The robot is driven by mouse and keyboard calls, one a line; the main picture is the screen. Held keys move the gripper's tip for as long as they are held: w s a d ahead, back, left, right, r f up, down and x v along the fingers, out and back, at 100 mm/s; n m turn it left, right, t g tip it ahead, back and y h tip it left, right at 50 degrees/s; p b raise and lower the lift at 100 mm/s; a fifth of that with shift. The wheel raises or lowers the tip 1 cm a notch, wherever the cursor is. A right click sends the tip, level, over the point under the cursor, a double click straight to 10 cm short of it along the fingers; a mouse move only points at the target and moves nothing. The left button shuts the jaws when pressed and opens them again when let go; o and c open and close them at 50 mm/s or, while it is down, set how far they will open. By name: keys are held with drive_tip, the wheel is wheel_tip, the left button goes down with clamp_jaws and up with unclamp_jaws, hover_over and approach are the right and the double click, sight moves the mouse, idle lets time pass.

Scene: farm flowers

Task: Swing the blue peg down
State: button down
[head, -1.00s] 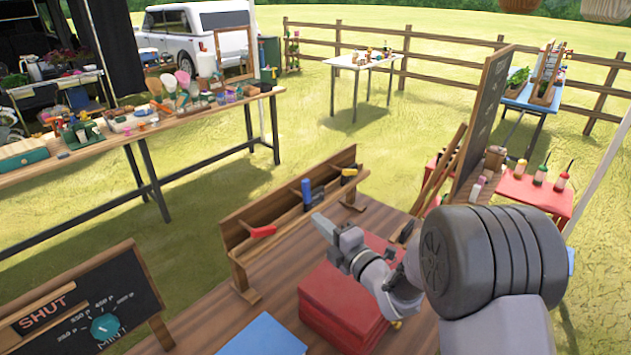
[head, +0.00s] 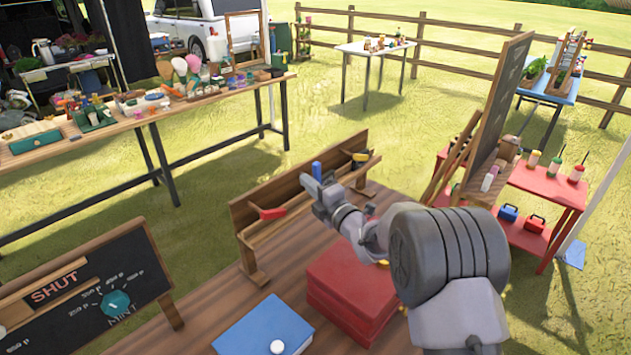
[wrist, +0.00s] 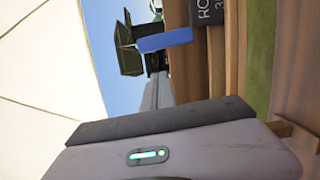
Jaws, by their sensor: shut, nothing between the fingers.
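The blue peg (head: 317,169) stands upright on the wooden rack (head: 243,212) in the head view. Its lower part is hidden behind my gripper (head: 308,184). My gripper is shut and empty, with its tip close in front of the peg; I cannot tell whether they touch. In the wrist view the blue peg (wrist: 165,40) shows just beyond the shut grey fingers (wrist: 157,93), beside the rack's wood.
A red peg (head: 271,213) lies low on the rack to the left, and a black and yellow peg (head: 360,157) is to the right. A chalkboard sign (head: 85,285) stands at left.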

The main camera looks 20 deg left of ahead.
sight(317, 175)
drive_tip(key=shift+w+d+r, duration=0.1)
drive_tip(key=shift+w+d, duration=0.25)
drive_tip(key=shift+w, duration=0.25)
drive_tip(key=shift+w+d+r, duration=0.1)
drive_tip(key=shift+w+d, duration=0.2)
drive_tip(key=shift+w, duration=0.3)
